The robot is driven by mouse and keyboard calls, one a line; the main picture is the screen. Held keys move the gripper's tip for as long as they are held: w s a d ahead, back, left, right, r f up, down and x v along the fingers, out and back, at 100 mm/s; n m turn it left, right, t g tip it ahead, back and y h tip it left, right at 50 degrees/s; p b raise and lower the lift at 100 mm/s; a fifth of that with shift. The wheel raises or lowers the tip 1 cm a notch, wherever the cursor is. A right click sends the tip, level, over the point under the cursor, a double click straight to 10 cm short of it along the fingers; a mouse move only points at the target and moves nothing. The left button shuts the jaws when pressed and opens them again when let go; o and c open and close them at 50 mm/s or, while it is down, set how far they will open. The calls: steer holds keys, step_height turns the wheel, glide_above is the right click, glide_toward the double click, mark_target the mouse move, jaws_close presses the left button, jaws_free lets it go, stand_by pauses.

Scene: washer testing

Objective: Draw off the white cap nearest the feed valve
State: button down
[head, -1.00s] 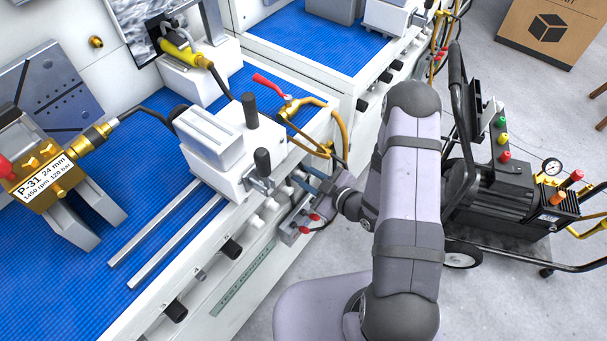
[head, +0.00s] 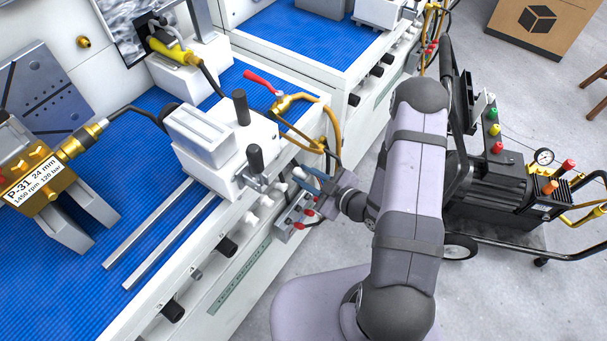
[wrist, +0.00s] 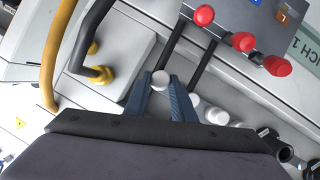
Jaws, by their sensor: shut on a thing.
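My gripper (wrist: 160,88) has two blue fingers shut on a small round white cap (wrist: 160,80), which shows between the fingertips in the wrist view. In the head view my gripper (head: 306,178) is at the bench's front edge, just below the feed valve (head: 262,82) with its red lever and yellow hose. The held cap is too small there to tell whether it still touches its fitting. Other white caps (wrist: 216,116) are beside the right finger in the wrist view, outside the grip.
A grey box with red knobs (wrist: 243,41) is close to the fingers, with black rods near it. A yellow hose (wrist: 57,50) and black hose run at the left of the wrist view. A black-handled white clamp block (head: 215,140) stands on the blue mat (head: 140,220).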

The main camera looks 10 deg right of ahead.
steer(key=shift+s, duration=0.1)
stand_by(0.4)
steer(key=shift+s+d+f, duration=0.2)
steer(key=shift+s+d, duration=1.35)
steer(key=shift+d, duration=0.05)
